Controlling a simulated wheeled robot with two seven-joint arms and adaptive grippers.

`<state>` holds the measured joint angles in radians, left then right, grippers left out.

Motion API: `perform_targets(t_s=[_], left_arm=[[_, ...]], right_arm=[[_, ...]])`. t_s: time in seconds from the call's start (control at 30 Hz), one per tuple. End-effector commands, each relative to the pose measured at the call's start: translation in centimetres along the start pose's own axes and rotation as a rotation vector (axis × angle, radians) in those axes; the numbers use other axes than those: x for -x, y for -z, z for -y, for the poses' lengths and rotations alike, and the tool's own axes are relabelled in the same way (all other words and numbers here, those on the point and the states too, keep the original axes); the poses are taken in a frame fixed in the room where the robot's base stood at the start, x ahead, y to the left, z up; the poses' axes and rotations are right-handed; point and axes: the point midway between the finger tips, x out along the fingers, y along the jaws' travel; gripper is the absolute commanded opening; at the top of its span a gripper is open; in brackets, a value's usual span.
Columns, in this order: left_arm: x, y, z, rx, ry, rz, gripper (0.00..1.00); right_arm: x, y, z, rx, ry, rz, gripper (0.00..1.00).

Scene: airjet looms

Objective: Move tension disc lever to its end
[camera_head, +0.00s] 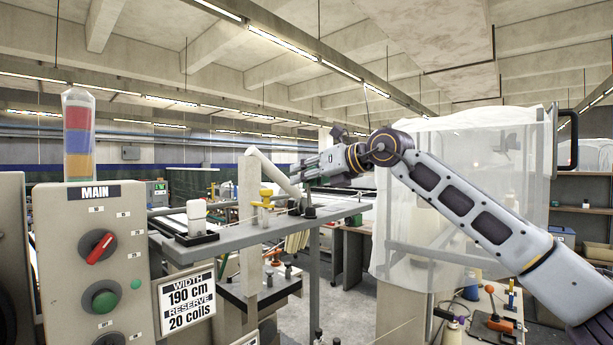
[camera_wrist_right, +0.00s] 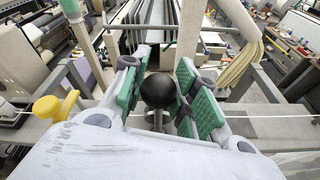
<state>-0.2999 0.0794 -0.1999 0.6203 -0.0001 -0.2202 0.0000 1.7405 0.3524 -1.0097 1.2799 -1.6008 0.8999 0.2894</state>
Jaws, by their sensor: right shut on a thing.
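The tension disc lever shows in the right wrist view as a black ball knob (camera_wrist_right: 158,90) on a thin metal stem. My right gripper (camera_wrist_right: 160,97) has its green-padded fingers on both sides of the knob and stem and is shut on the lever. In the head view my right gripper (camera_head: 298,177) reaches in from the right, just above the grey rail (camera_head: 345,210). A dark lever base (camera_head: 309,212) shows on the rail under the fingers. The knob itself is hard to make out there. My left gripper is in neither view.
A yellow knob (camera_head: 266,194) stands on the rail left of the gripper; it also shows in the wrist view (camera_wrist_right: 47,108). A pale post (camera_head: 249,205) rises nearby. The MAIN control box (camera_head: 92,250) stands front left, and a clear-walled cabinet (camera_head: 470,190) stands behind my right arm.

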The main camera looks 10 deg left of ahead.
Motion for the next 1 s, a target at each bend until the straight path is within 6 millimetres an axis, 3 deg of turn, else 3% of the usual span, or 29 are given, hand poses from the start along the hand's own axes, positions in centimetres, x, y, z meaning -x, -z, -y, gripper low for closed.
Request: perform_targets(t_s=[0.37, 0.4, 0.57, 1.0], left_arm=[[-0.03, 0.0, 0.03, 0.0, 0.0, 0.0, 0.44], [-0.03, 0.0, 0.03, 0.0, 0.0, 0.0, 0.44], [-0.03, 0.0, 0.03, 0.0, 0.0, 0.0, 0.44], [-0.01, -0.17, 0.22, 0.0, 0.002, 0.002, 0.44]], right_arm=[[-0.44, 0.65, 0.0, -0.001, -0.001, -0.013, 0.0], [-0.45, 0.66, 0.01, -0.001, -0.001, -0.013, 0.33], [-0.3, 0.46, 0.01, -0.001, 0.0, -0.009, 0.51], [0.13, 0.19, 0.03, 0.0, 0.0, -0.004, 0.51]])
